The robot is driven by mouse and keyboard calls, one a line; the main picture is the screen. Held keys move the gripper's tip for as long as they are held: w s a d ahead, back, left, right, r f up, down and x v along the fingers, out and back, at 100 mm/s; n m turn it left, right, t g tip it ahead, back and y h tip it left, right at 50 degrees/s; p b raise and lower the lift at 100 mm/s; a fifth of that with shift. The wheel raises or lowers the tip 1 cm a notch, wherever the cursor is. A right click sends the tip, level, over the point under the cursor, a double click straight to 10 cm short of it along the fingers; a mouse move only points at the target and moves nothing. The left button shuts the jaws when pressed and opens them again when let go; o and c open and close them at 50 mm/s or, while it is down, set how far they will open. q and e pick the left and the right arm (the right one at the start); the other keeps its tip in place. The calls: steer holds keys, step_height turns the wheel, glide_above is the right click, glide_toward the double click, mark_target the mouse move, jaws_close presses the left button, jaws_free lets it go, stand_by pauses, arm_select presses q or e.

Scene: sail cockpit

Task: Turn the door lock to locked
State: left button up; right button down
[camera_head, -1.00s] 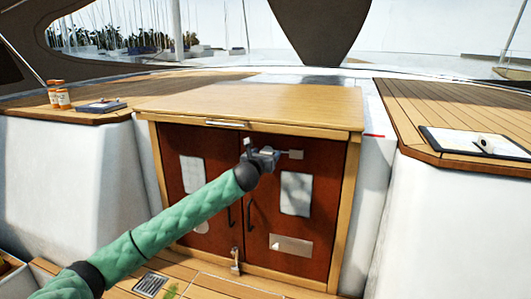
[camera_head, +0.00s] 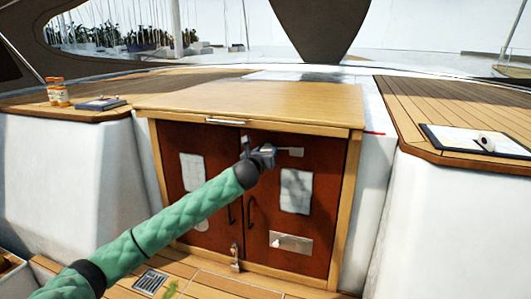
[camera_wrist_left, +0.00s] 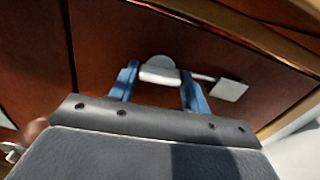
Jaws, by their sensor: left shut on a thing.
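The door lock (camera_wrist_left: 160,75) is a pale knob on a round base, with a thin bar running right to a square grey plate (camera_wrist_left: 228,90). It sits high on the right door (camera_head: 265,215) of a red-brown wooden cabinet. In the head view the plate (camera_head: 293,151) shows right of my left gripper (camera_head: 268,149), with its bar about level; the gripper hides the knob. In the left wrist view, the blue fingers of my left gripper (camera_wrist_left: 159,85) stand on both sides of the knob, shut on it. My right gripper is not in view.
The cabinet top (camera_head: 255,100) overhangs just above the lock. Two dark door handles (camera_head: 250,212) and white papers (camera_head: 296,190) are lower on the doors. Orange bottles (camera_head: 57,94) stand on the left bench; a clipboard (camera_head: 470,140) lies on the right one. White walls flank the cabinet.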

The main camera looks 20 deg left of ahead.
arm_select(q)
steer(key=shift+n+b, duration=0.9)
steer(key=shift+n, duration=7.7)
steer(key=o, duration=1.2)
steer(key=shift+o, duration=0.9)
steer(key=shift+w, duration=0.1)
steer(key=s+b, duration=0.3)
steer(key=s, duration=0.5)
steer(key=shift+a, duration=0.15)
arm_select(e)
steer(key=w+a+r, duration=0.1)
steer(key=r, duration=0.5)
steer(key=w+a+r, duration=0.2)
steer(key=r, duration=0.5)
